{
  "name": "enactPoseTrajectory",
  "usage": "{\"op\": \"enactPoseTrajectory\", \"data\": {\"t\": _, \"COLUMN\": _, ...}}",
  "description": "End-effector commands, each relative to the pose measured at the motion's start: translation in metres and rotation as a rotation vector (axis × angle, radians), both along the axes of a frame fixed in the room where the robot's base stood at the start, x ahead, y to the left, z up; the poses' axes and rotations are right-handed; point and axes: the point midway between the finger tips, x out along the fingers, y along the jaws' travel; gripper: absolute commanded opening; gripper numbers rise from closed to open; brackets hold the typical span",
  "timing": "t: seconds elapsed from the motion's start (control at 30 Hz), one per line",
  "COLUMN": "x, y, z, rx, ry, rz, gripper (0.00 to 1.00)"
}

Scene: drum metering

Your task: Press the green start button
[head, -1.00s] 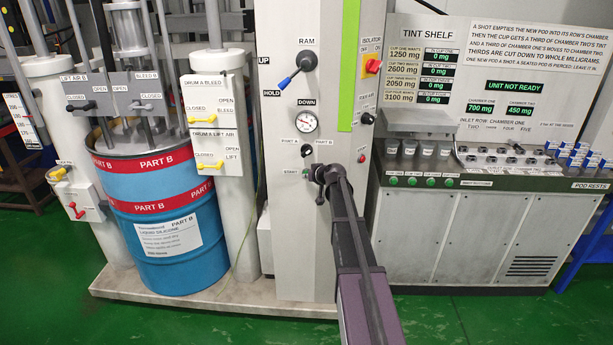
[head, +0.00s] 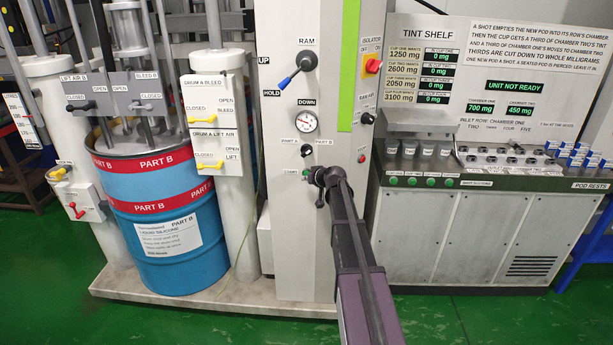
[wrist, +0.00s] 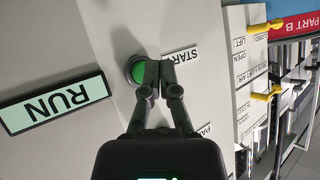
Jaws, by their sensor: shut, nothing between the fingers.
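The green start button (wrist: 138,70) sits in a dark round collar on the pale column, beside the START label (wrist: 181,55). In the head view the button (head: 306,173) shows only as a small spot of green, partly hidden by my gripper (head: 316,177). In the wrist view my gripper (wrist: 160,78) is shut and empty. Its fingertips are at the button and cover part of its right side. I cannot tell whether they press on it.
Above the button in the head view are a black knob (head: 306,150), a gauge (head: 306,122) and the ram lever (head: 297,70). A small red button (head: 362,158) is to the right.

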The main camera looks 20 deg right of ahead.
Motion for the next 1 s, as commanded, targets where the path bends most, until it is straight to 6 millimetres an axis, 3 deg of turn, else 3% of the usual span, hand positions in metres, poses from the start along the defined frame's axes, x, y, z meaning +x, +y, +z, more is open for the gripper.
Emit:
{"op": "enactPoseTrajectory", "data": {"t": 0.73, "x": -0.04, "y": 0.021, "z": 0.0, "rx": 0.0, "ry": 0.0, "rz": 0.0, "gripper": 0.0}}
{"op": "enactPoseTrajectory", "data": {"t": 1.0, "x": -0.045, "y": 0.023, "z": 0.0, "rx": 0.0, "ry": 0.0, "rz": 0.0, "gripper": 0.0}}
